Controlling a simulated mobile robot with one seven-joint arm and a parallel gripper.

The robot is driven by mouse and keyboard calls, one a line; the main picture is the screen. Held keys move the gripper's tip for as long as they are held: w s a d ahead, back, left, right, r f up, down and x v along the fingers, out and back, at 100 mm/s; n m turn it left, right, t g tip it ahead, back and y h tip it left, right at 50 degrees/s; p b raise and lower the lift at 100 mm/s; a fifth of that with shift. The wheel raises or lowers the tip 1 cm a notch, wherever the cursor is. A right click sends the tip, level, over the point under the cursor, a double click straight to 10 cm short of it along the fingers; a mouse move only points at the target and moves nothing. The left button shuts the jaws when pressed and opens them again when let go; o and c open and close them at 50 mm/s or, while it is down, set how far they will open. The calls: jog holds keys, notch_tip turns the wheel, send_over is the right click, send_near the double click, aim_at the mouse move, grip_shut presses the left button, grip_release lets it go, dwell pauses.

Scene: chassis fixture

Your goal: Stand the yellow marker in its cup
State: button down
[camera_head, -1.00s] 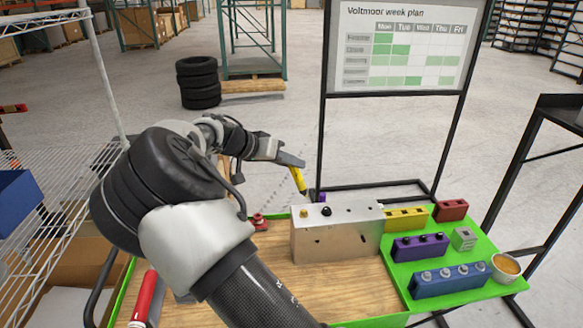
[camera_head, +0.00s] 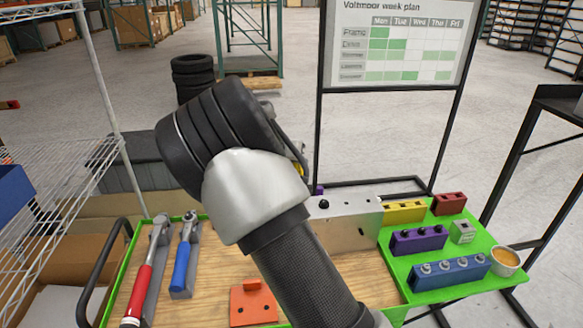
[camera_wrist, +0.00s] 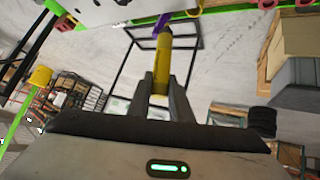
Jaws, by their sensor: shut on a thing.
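The yellow marker (camera_wrist: 162,60) is between the two fingers of my gripper (camera_wrist: 161,82) in the wrist view, pointing away from my palm. My gripper is shut on it. A small purple piece (camera_wrist: 163,22) shows at the marker's far end; I cannot tell whether they touch. In the head view my arm hides the gripper and nearly all of the marker. A yellow object (camera_wrist: 40,75) shows at the left of the wrist view; I cannot tell whether it is a cup.
A grey metal box (camera_head: 348,222) stands on the bench beside my arm. Yellow (camera_head: 404,212), purple (camera_head: 418,242), red (camera_head: 449,203) and blue (camera_head: 449,274) blocks sit on the green tray at right. Red-handled (camera_head: 143,285) and blue-handled (camera_head: 181,268) tools and an orange piece (camera_head: 253,305) lie left.

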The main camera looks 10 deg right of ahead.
jog(key=w+d+f+n+t+y+b, duration=0.1)
jog(key=w+f+n+y+b, duration=0.1)
jog(key=w+f+y+b, duration=0.2)
jog(key=b+x, duration=0.2)
jog(key=b, duration=0.1)
jog(key=shift+w+a+f+b, duration=0.15)
jog(key=shift+f+b, duration=1.1)
jog(key=shift+f, duration=0.9)
jog(key=shift+b, duration=0.6)
notch_tip(320, 180, down, 6)
jog(key=b, duration=0.6)
jog(key=shift+b, duration=0.3)
